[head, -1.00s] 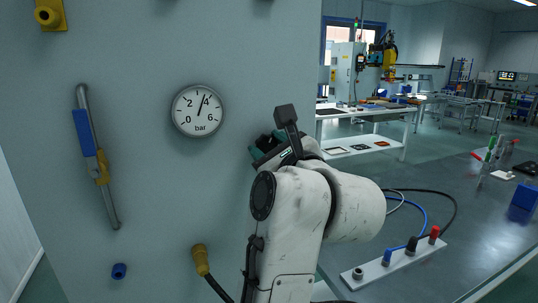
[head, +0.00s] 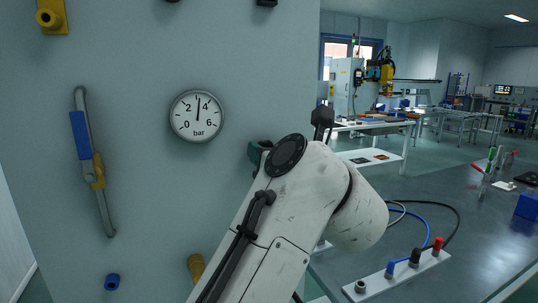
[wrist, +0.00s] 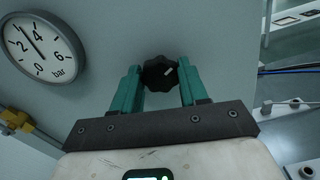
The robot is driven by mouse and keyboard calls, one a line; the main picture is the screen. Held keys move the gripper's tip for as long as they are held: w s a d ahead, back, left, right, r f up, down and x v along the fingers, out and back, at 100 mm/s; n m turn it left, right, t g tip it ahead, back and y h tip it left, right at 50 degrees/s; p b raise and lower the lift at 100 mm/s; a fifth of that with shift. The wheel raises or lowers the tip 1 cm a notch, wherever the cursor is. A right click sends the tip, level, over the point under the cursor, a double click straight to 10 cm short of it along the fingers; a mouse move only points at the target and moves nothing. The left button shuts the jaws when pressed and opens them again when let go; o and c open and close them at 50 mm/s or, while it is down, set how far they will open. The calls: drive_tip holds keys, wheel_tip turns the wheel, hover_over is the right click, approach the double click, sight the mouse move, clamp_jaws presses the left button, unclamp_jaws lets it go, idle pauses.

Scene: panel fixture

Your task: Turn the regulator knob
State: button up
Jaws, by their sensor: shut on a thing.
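The regulator knob (wrist: 157,77) is black and lobed, with a short white mark on its face. It sits on the grey panel, and in the head view my arm hides it. In the wrist view my gripper (wrist: 160,70) has its two green fingers on either side of the knob, shut on it. In the head view only a bit of green gripper (head: 261,150) shows behind my arm. The round pressure gauge (head: 197,116) is left of the gripper, its needle near 3 bar. The gauge also shows tilted in the wrist view (wrist: 42,48).
A blue-handled lever with a yellow fitting (head: 97,170) is on the panel's left. A yellow connector (head: 196,268) and a blue port (head: 112,282) sit lower down. A white strip with coloured plugs (head: 396,272) lies on the bench at right.

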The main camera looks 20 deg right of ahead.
drive_tip(key=shift+f, duration=0.25)
drive_tip(key=o, duration=1.1)
drive_tip(key=shift+r, duration=0.2)
drive_tip(key=shift+c, duration=0.2)
drive_tip(key=s+b, duration=0.1)
drive_tip(key=s, duration=0.9)
drive_tip(key=shift+s, duration=0.4)
